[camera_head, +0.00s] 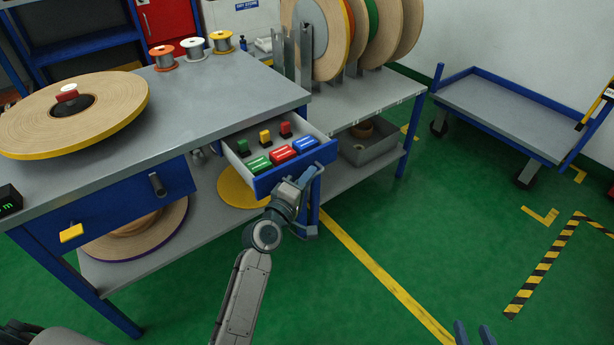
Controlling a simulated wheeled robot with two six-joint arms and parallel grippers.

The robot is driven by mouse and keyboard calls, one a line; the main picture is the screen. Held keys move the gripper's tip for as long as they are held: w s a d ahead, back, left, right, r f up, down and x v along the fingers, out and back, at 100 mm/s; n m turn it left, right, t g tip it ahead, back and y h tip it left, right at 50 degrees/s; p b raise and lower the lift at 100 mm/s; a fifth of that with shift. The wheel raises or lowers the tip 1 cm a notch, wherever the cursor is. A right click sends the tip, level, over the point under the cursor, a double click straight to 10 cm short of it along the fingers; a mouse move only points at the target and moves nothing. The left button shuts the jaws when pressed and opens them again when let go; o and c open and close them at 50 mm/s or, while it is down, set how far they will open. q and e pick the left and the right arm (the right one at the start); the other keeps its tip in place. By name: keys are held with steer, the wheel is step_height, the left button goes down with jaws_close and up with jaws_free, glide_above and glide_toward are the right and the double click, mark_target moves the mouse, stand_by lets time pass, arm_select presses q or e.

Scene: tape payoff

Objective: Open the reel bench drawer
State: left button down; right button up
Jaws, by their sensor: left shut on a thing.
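The reel bench (215,100) has a grey top and a blue frame. Its drawer (268,185), with a blue front and grey inside, stands pulled out at the bench's right end. In it lie green, red and blue boxes in front and smaller green, yellow and red pieces behind. My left gripper (306,182) is at the drawer front and shut on the drawer handle, which it mostly hides. My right gripper (474,335) shows only its fingertips at the bottom edge, apart, with nothing between them, over the floor.
A large tape reel (110,110) and small spools (193,48) stand on the bench. A rack of upright reels (330,40) is behind the drawer. A blue-edged cart (500,105) stands at right.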

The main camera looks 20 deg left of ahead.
arm_select(q)
steer(key=c, duration=1.5)
jaws_free()
steer(key=shift+s, duration=0.15)
steer(key=v, duration=1)
steer(key=shift+s+f, duration=0.1)
steer(key=shift+s, duration=0.15)
arm_select(e)
steer(key=shift+w+d+r+t, duration=0.1)
steer(key=shift+w+r+t, duration=0.3)
steer(key=shift+r, duration=0.15)
steer(key=shift+w+r+t, duration=0.3)
steer(key=shift+w+r, duration=0.05)
steer(key=shift+r, duration=0.2)
